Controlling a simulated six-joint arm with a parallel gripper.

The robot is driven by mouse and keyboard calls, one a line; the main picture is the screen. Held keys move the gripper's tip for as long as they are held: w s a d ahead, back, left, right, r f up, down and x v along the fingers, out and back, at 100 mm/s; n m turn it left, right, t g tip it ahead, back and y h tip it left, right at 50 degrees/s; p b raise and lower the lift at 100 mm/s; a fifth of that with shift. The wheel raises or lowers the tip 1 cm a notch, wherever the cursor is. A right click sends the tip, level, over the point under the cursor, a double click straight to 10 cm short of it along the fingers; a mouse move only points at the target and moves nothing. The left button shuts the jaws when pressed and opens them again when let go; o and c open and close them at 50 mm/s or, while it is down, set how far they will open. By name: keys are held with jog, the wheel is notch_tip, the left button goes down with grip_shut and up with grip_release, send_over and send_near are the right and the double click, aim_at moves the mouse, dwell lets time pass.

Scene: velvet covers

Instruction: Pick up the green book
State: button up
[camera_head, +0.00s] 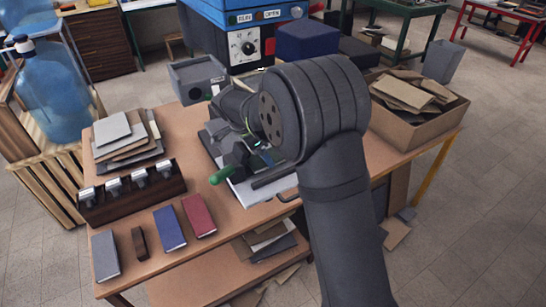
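I cannot make out a green book in this view. Three books lie flat along the table's front left: a grey one (105,255), a blue one (169,228) and a dark red one (199,215). My arm rises from the bottom right and bends over the table's middle, hiding much of what is behind it. What seems to be my gripper (277,187) shows as dark parts below the wrist, right of the red book and apart from it. Its fingers blend into the dark equipment there, so their opening is unclear.
A small brown block (140,244) lies between the grey and blue books. Behind them stand a dark wooden rack (133,203) and stacked covers (126,140). A green-handled device (221,175) is near the middle. A cardboard box (418,126) fills the right end.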

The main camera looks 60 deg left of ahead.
jog(key=shift+x, duration=1.25)
jog(key=c, duration=1.1)
jog(key=shift+r, duration=0.1)
jog(key=shift+c, duration=0.2)
